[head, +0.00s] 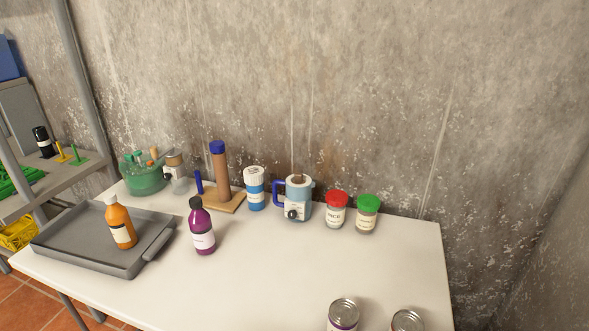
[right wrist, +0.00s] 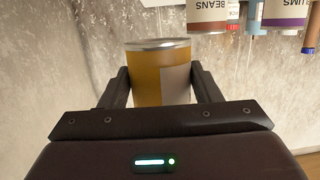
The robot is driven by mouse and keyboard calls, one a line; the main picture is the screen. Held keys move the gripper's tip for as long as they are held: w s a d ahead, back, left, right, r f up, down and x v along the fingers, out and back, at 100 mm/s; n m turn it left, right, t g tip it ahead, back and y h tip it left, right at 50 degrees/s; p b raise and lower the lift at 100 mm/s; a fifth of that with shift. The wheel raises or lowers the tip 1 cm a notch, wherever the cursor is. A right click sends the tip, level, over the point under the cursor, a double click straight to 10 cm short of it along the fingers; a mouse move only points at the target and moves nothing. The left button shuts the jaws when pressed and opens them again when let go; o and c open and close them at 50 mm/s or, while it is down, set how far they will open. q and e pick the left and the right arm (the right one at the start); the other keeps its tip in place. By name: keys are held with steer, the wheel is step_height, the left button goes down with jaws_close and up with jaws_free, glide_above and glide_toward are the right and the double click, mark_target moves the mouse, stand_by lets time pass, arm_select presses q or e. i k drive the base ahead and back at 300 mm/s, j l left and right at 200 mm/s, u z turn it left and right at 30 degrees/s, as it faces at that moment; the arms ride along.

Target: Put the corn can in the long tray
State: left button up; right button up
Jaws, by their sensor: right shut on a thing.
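My right gripper (right wrist: 160,84) is shut on a yellow can (right wrist: 150,72) in the right wrist view, one finger on each side of it. The can has a silver rim and a pale label panel; no wording on it can be read. That it is the corn can fits its yellow colour. A grey long tray (head: 80,240) lies at the left end of the white table in the head view, with an orange bottle (head: 120,224) standing in it. Neither gripper shows in the head view, and my left gripper shows nowhere.
A plum can (head: 343,314) and a beans can (head: 407,321) stand at the table's near right edge. A purple bottle (head: 202,232) stands right of the tray. Jars, a mug (head: 298,200) and a green basket (head: 143,178) line the back. The table's middle is clear.

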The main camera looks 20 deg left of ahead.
mark_target(86, 233)
steer(key=j+u, duration=0.2)
steer(key=j, duration=0.25)
steer(key=i+j+u, duration=0.1)
steer(key=j+u, duration=0.15)
steer(key=j, duration=0.2)
steer(key=i+j+u, duration=0.2)
steer(key=j, duration=0.25)
steer(key=j+u, duration=0.2)
steer(key=j, duration=0.25)
steer(key=i+j+u, duration=0.25)
steer(key=k+j, duration=0.1)
steer(key=j, duration=0.05)
